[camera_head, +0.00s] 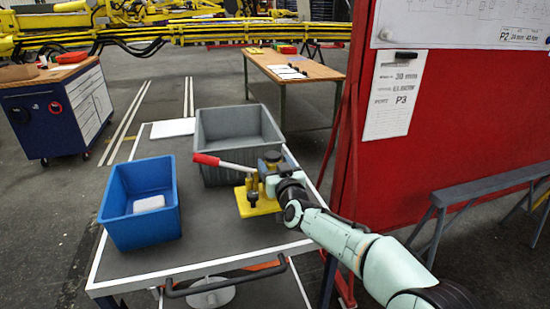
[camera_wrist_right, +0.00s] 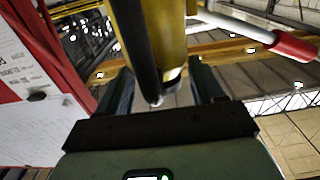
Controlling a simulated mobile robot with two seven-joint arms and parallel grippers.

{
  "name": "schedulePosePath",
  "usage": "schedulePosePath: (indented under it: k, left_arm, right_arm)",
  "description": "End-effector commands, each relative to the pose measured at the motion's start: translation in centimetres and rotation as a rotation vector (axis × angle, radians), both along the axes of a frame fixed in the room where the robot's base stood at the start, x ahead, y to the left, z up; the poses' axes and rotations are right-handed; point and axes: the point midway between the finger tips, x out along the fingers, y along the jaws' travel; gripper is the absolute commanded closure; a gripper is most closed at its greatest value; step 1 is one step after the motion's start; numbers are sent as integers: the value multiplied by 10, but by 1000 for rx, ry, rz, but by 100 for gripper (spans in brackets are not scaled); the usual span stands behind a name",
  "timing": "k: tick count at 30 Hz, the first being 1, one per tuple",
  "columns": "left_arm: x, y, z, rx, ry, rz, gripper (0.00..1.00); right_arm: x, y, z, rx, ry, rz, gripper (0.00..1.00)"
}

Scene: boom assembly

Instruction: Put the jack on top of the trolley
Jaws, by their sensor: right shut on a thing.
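The yellow jack (camera_head: 250,207) is over the right part of the grey trolley top (camera_head: 205,235), in front of the grey bin. Its base looks level; I cannot tell if it rests on the surface or hangs just above. Its lever with a red grip (camera_head: 206,160) points left, across the front of the grey bin. My right gripper (camera_head: 271,177) reaches in from the right and is shut on the jack. In the right wrist view the yellow jack body (camera_wrist_right: 168,35) stands between the fingers (camera_wrist_right: 163,88). My left gripper is not in view.
A blue bin (camera_head: 140,225) with a white item inside stands at the trolley's left. The grey bin (camera_head: 235,125) stands behind the jack. A red panel (camera_head: 450,120) rises close on the right. A trolley handle (camera_head: 225,285) is at the front. The front middle of the top is clear.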

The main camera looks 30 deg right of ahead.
Motion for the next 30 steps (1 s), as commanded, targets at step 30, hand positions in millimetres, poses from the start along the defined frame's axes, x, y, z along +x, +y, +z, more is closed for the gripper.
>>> schedulePosePath:
  k: [30]
  left_arm:
    - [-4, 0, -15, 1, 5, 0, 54]
  right_arm:
    - [0, 0, -52, -1, -32, -3, 100]
